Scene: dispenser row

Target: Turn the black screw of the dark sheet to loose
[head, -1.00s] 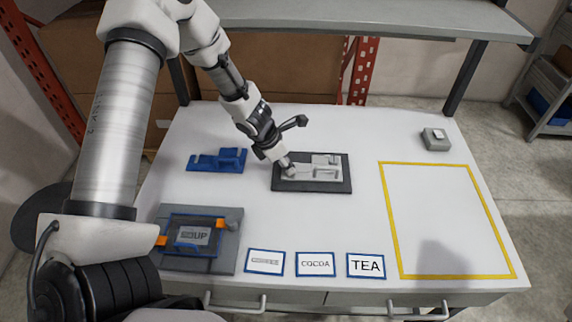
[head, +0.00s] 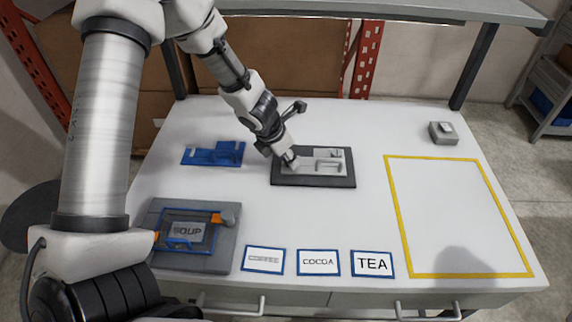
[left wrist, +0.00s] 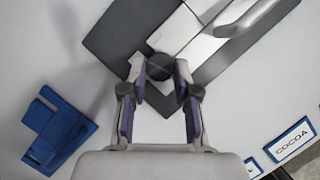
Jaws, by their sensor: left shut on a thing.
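The dark sheet (head: 345,182) lies flat near the middle of the white table, with a light grey metal piece (head: 330,161) on it. In the left wrist view the dark sheet (left wrist: 118,30) fills the upper middle. The round black screw (left wrist: 160,66) shows between my left fingertips there. My left gripper (head: 287,160) reaches down over the left part of the sheet, and in the left wrist view the fingers (left wrist: 158,74) are closed on the screw from both sides. In the head view the gripper hides the screw. My right gripper is not in view.
A blue bracket (head: 213,153) lies left of the sheet. A grey fixture (head: 222,258) with a SOUP label is front left. Blue-framed cards, including COCOA (head: 318,262) and TEA (head: 372,264), line the front. A yellow outline (head: 398,215) and a small grey box (head: 443,133) are right.

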